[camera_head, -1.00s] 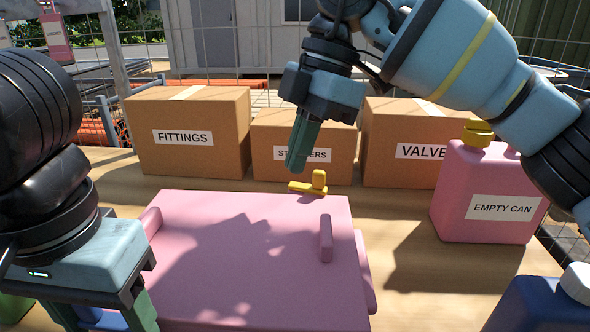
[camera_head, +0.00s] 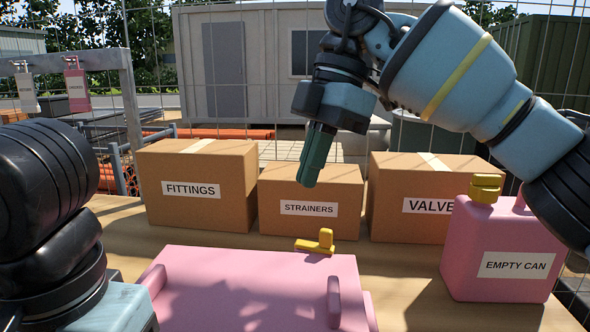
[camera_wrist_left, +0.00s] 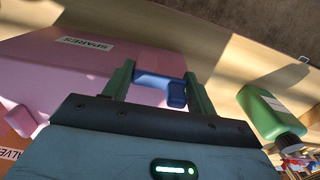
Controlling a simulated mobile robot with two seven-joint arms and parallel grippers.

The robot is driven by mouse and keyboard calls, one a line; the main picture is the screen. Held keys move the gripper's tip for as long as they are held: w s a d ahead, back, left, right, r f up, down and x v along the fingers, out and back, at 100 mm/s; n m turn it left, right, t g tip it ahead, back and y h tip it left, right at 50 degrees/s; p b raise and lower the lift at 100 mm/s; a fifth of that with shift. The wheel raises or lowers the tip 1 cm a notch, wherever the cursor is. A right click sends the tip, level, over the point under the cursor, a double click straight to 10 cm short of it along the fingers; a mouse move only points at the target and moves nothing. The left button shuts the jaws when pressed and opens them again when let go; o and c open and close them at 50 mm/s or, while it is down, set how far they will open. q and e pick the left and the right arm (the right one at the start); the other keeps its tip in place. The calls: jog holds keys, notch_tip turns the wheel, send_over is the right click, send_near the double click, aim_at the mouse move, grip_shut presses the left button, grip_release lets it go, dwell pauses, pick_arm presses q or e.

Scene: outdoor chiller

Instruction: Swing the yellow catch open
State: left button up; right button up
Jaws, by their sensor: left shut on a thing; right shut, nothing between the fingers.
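The yellow catch (camera_head: 318,243) sits at the far edge of the pink case (camera_head: 250,275), a flat bar with a raised tab at its right end. My right gripper (camera_head: 310,182) is shut and empty, pointing down above the catch with a clear gap. My left gripper's fingertips are outside the head view. In the left wrist view, my left gripper (camera_wrist_left: 160,88) is shut on a blue handle-like piece (camera_wrist_left: 155,80) beside the pink case wall labelled SPARES. What the blue piece joins is hidden.
Cardboard boxes marked FITTINGS (camera_head: 195,205), STRAINERS (camera_head: 308,225) and VALVE (camera_head: 400,225) stand behind the case. A pink can (camera_head: 497,270) labelled EMPTY CAN stands right. A green bottle (camera_wrist_left: 268,112) shows in the left wrist view. Bare wood lies between case and can.

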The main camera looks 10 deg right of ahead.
aim_at(326, 230)
jog(key=o, duration=0.5)
jog(key=shift+o, duration=0.9)
jog(key=shift+n, duration=0.6)
jog(key=d+n+h, duration=0.1)
jog(key=n, duration=0.7)
jog(key=d+r+n+h, duration=0.1)
jog(key=n, duration=0.8)
jog(key=w+r+n+t+h, duration=0.1)
jog(key=n, duration=0.7)
jog(key=shift+d+n+h, duration=0.3)
jog(key=shift+d+n, duration=0.1)
notch_tip(326, 230, down, 12)
grip_shut()
